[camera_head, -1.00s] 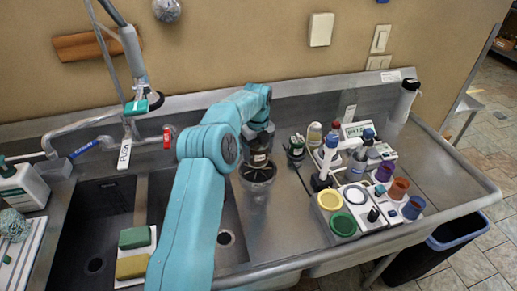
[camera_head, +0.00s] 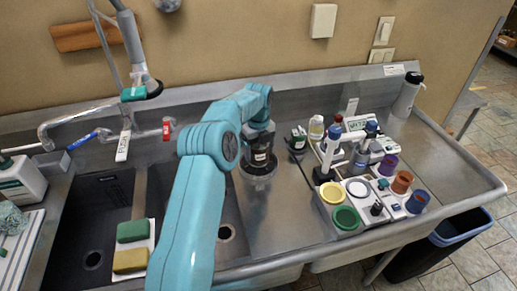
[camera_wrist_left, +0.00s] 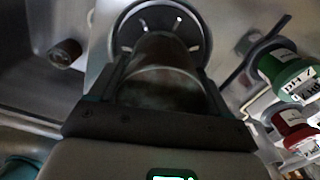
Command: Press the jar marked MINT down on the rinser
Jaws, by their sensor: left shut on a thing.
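My left gripper (camera_head: 259,138) is shut on a dark jar (camera_head: 260,157) with a pale label, too small to read, over the counter right of the sink basins. In the left wrist view, the gripper fingers (camera_wrist_left: 165,78) flank the glass jar (camera_wrist_left: 160,88). The round spoked rinser (camera_head: 258,181) is directly beneath the jar. Its ring and spokes also show in the left wrist view (camera_wrist_left: 122,38), around the jar's far end. The jar looks upright and at or very near the rinser; its contact is hidden. My right gripper is out of view.
Right of the rinser stand a small dark-and-green bottle (camera_head: 297,140) and a white tray (camera_head: 325,209) with coloured cups, bottles and a meter. A green sponge (camera_head: 132,231) and yellow sponge (camera_head: 130,260) lie left. A faucet (camera_head: 140,60) hangs at the back left.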

